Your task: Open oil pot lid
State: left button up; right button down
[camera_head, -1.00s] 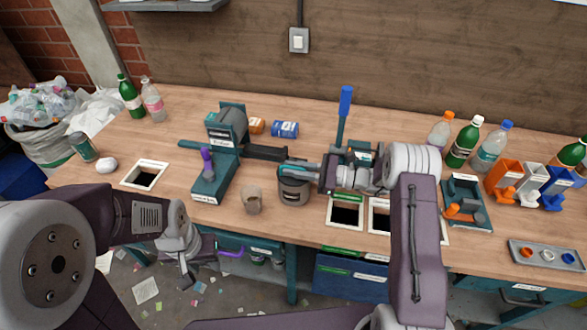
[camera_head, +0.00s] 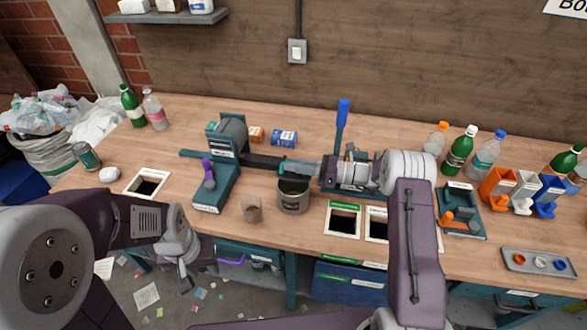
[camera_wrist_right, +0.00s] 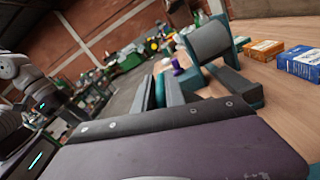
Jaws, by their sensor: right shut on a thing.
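The oil pot (camera_head: 293,202) is a grey round pot standing upright near the front of the bench. Its top is open and its dark inside shows in the head view. My right gripper (camera_head: 292,168) points left just above the pot's rim, shut on the lid, which is mostly hidden at the fingertips. The right wrist view shows the fingers (camera_wrist_right: 163,92) but not the lid clearly. My left gripper (camera_head: 184,280) hangs low in front of the bench, away from the pot; its jaw opening is too small to tell.
A framed hole (camera_head: 342,220) lies right of the pot. A blue box (camera_head: 284,138) and several bottles stand farther back.

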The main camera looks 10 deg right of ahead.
jog(key=shift+w+d+r, duration=0.1)
jog(key=shift+w+r, duration=0.2)
jog(key=shift+w, duration=0.2)
jog(key=c, duration=1.5)
grip_release()
jog(key=shift+o, duration=0.2)
jog(key=shift+w+d, duration=0.1)
jog(key=b+v, duration=0.1)
jog(key=v, duration=0.8)
jog(key=shift+b, duration=0.4)
